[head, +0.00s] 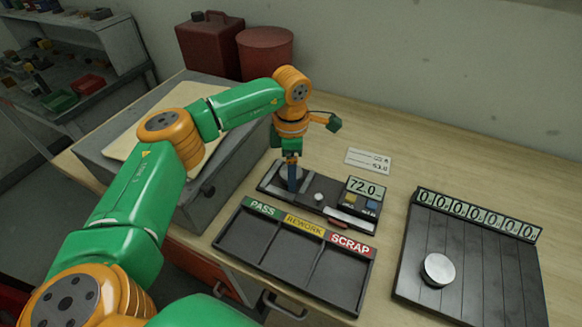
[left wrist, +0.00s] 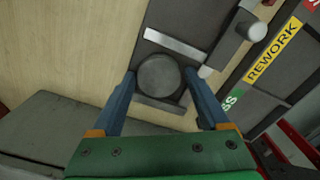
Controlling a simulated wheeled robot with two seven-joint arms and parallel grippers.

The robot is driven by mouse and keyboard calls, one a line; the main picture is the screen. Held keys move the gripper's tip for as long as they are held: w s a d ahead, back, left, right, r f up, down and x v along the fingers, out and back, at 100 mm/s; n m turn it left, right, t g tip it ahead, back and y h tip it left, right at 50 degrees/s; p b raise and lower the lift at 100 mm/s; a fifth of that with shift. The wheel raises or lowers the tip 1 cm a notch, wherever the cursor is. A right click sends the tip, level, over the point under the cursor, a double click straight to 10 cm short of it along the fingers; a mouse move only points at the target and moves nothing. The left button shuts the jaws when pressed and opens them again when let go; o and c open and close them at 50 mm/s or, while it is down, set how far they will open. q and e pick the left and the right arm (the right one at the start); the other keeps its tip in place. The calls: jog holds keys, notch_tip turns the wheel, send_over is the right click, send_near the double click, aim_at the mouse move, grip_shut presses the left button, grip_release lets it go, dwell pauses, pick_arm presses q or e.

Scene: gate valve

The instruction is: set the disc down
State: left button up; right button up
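My left gripper (head: 292,185) points straight down over the left end of a dark gauge block (head: 328,211) with a 72.0 display. In the left wrist view, a round grey disc (left wrist: 158,78) lies between the two blue fingertips (left wrist: 160,73), over or on the block's dark end. The fingertips are very close to the disc's sides; I cannot tell whether they touch it. In the head view the fingers partly hide this disc. A second, silver disc (head: 438,269) lies on the black grooved board (head: 490,270) at the right. My right gripper is not in view.
A sorting tray (head: 240,251) labelled PASS, REWORK and SCRAP stands just in front of the gauge block; its compartments look empty. A white card (head: 368,159) lies behind. A grey slab (head: 107,150) is at left. Red containers (head: 265,52) stand at the back. Bare wood is free behind the board.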

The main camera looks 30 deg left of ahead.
pick_arm(q)
jog(key=shift+r, duration=0.4)
notch_tip(320, 180, up, 12)
jog(key=b, duration=0.1)
jog(key=shift+f+b, duration=0.2)
jog(key=shift+b, duration=0.1)
